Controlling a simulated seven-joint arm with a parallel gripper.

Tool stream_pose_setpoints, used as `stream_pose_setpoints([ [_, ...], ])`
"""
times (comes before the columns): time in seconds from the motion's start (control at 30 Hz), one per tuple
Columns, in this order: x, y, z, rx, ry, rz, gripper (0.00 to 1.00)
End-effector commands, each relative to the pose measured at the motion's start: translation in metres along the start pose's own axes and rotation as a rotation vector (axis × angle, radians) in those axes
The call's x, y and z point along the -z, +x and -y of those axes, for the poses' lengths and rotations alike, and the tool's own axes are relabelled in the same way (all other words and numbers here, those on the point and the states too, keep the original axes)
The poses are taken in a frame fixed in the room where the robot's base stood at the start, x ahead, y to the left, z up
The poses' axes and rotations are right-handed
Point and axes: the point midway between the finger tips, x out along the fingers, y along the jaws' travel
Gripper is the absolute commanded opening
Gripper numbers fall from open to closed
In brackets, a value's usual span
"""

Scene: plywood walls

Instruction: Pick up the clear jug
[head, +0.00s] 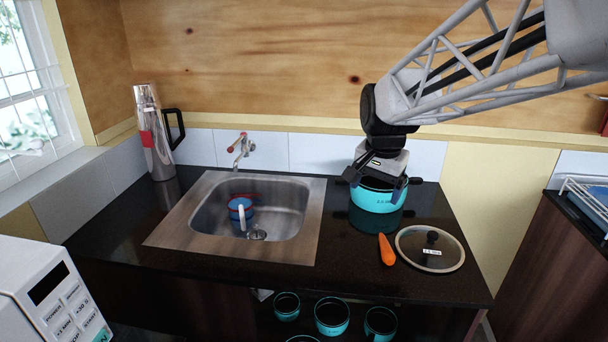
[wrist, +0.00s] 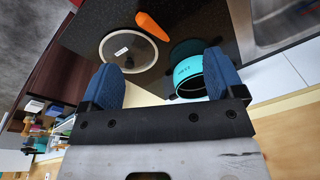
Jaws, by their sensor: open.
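No plainly clear jug shows. A tall, shiny, silver-looking jug (head: 153,140) with a black handle and a red label stands upright at the counter's back left; I cannot tell if it is see-through. A blue cup (head: 240,208) with a pale handle sits in the sink. My gripper (head: 376,186) is open and points down by the teal pot (head: 378,201), far right of the tall jug. In the wrist view its blue fingers (wrist: 165,76) are spread, with the pot (wrist: 189,77) partly behind the right finger. Contact with the pot cannot be told.
An orange carrot (head: 386,250) and a glass lid (head: 415,258) lie on the black counter (head: 220,277) in front of the pot. The sink (head: 282,212) and its wall tap (head: 241,147) lie between pot and tall jug. Several teal pots (head: 331,316) sit below the counter.

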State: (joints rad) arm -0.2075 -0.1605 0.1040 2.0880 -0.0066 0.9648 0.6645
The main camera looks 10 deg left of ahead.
Motion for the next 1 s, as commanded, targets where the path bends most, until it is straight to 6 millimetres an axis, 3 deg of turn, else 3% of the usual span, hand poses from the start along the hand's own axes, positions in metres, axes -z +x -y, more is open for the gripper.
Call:
stream_pose_setpoints([
  [0.4, 0.046, 0.036, 0.101, -0.015, 0.147, 0.031, 0.88],
  [1.0, 0.079, 0.114, 0.252, -0.047, 0.360, 0.063, 0.88],
])
